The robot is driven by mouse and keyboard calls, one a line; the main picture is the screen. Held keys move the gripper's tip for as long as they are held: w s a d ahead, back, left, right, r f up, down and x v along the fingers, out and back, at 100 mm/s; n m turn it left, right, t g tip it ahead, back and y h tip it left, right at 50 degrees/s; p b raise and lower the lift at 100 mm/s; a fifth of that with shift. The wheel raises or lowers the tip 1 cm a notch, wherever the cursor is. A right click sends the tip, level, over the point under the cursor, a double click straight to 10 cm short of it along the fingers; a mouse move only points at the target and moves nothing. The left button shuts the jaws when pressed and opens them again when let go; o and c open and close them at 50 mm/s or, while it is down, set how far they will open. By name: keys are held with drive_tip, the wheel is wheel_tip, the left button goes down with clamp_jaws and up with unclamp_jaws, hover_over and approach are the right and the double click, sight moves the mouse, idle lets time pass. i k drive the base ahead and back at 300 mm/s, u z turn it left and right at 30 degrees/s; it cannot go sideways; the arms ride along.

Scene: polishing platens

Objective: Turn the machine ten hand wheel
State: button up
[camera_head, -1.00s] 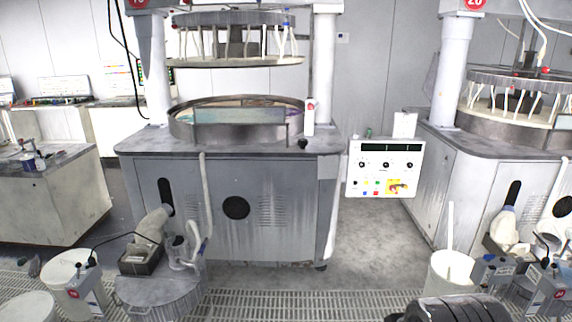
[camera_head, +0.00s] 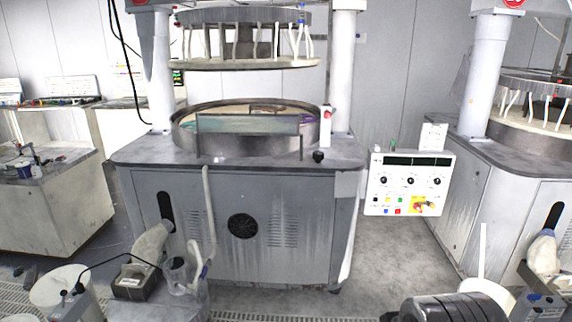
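The polishing machine (camera_head: 300,232) in front of me has a grey cabinet, a round platen basin (camera_head: 240,146) and a raised upper plate (camera_head: 245,63) with white hoses. The red number sign at its top left is cut off and unreadable. A small black knob (camera_head: 318,156) stands on the tabletop's right front part; I cannot tell whether it is the hand wheel. A black round piece (camera_head: 242,225) on the cabinet front looks like a vent. My gripper is not in view; a dark ribbed part at the lower right seems to be mine.
A white control panel (camera_head: 409,184) with knobs and a red-yellow switch hangs right of the machine. Buckets (camera_head: 62,290) and a black box (camera_head: 136,281) stand front left. A second machine (camera_head: 495,200) is at right. Grey floor (camera_head: 375,265) is open between the machines.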

sight(318, 156)
drive_tip(key=i, duration=3.05)
drive_tip(key=z, duration=0.2)
